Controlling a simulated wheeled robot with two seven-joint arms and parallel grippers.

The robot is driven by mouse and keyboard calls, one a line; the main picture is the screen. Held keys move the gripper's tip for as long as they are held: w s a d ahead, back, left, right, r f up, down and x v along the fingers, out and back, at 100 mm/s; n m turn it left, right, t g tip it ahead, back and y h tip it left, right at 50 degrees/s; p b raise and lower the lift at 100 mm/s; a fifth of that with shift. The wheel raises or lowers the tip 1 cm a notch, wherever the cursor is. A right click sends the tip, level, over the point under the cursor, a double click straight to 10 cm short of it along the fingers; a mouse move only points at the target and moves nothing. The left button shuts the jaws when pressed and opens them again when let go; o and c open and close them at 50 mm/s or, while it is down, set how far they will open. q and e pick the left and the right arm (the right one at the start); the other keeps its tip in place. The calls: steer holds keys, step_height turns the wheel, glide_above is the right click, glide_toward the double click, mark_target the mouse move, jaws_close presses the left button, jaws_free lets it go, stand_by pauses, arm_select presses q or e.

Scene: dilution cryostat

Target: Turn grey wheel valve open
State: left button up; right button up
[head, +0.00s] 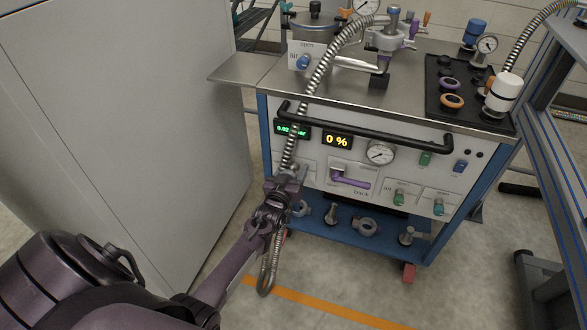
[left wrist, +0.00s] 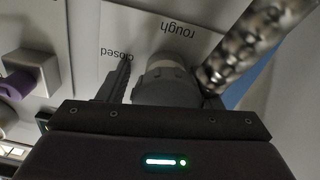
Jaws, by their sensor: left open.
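The grey wheel valve (left wrist: 166,82) shows in the left wrist view as a grey round knob on a white panel, with the words "rough" and "closed" printed beside it. My left gripper (left wrist: 165,92) is open, with one finger on each side of the knob. I cannot tell whether the fingers touch it. In the head view my left gripper (head: 288,178) is at the left part of the cart's front panel (head: 325,160) and hides most of the valve. My right gripper is not in view.
A ribbed metal hose (head: 318,82) runs down right beside my left gripper. A purple lever (head: 350,181) sits to the right, under a "0 %" display (head: 337,141). A black handrail (head: 370,127) crosses above. A tall grey cabinet (head: 130,110) stands left.

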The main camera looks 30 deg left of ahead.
arm_select(q)
steer(key=p+v, duration=0.2)
steer(key=v, duration=0.4)
steer(key=shift+s, duration=0.4)
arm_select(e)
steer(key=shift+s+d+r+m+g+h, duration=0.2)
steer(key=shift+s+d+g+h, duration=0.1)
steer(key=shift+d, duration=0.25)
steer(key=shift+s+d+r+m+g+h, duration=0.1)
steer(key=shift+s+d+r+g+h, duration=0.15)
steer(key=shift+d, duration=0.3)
arm_select(q)
steer(key=shift+d+f, duration=0.1)
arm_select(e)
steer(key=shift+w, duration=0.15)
